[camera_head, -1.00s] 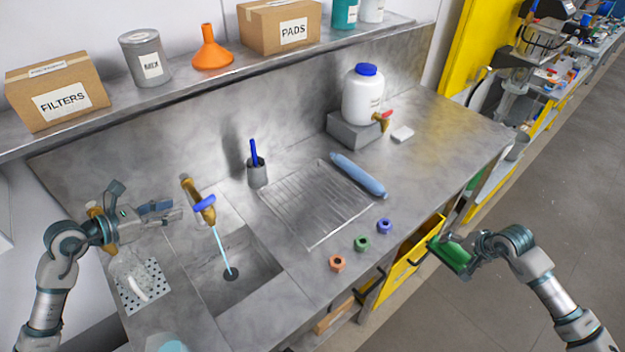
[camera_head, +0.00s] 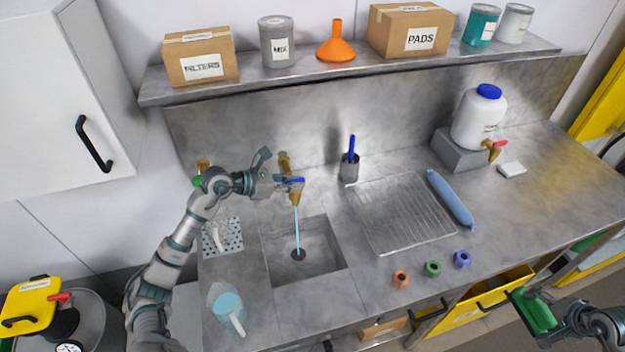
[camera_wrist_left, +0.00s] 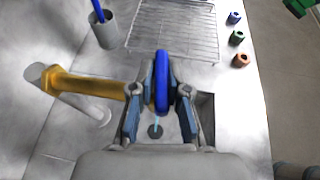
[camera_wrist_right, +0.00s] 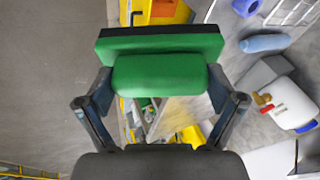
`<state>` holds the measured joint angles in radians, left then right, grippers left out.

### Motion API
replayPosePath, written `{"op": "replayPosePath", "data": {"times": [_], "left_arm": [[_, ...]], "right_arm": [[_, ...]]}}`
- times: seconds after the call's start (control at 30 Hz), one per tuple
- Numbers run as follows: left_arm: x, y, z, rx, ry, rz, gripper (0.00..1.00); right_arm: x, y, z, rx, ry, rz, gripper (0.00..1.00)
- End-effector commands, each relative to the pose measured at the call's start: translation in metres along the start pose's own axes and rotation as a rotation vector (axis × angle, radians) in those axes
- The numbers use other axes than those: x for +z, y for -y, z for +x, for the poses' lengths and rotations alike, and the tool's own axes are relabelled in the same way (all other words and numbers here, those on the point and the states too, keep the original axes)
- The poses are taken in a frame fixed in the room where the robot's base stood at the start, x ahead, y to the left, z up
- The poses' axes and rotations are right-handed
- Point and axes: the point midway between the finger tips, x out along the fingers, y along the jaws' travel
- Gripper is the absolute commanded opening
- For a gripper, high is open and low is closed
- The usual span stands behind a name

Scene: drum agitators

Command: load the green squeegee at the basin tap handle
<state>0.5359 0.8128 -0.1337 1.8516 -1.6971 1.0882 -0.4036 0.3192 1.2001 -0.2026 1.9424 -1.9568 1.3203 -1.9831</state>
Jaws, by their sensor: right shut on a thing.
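The brass basin tap (camera_head: 284,165) has a blue handle (camera_head: 292,181), and a thin stream of water runs from it into the basin (camera_head: 325,262). My left gripper (camera_head: 283,184) is at the handle. In the left wrist view its open fingers (camera_wrist_left: 162,82) stand on either side of the blue handle (camera_wrist_left: 162,95); I cannot tell whether they touch it. My right gripper (camera_wrist_right: 160,88) is shut on the green squeegee (camera_wrist_right: 160,75), which has a dark edge strip. In the head view the squeegee (camera_head: 535,311) is held at the lower right, near the yellow drawer.
A grey cup (camera_head: 349,168) with a blue-handled tool stands right of the tap. A drying rack (camera_head: 400,215), a blue roll (camera_head: 451,199) and orange, green and blue rings lie on the counter. The open yellow drawer (camera_head: 490,300) juts out. A shelf (camera_head: 360,72) runs above.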

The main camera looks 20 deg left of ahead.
Motion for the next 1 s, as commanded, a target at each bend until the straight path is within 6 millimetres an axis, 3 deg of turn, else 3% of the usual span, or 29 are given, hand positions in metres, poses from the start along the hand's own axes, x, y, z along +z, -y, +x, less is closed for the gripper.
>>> {"op": "replayPosePath", "data": {"times": [0.43,0.7,1.0], "left_arm": [[0.011,-0.004,-0.006,0.015,0.026,0.008,0.0],[0.01,-0.005,-0.006,-0.092,0.027,0.056,0.0],[0.013,-0.004,-0.008,-0.122,0.029,0.07,0.0]], "right_arm": [[0.0,0.0,-0.002,0.0,-0.002,0.0,0.37],[0.007,-0.009,0.018,0.003,0.002,0.001,0.37],[0.006,-0.009,0.017,0.003,0.001,0.0,0.37]]}}
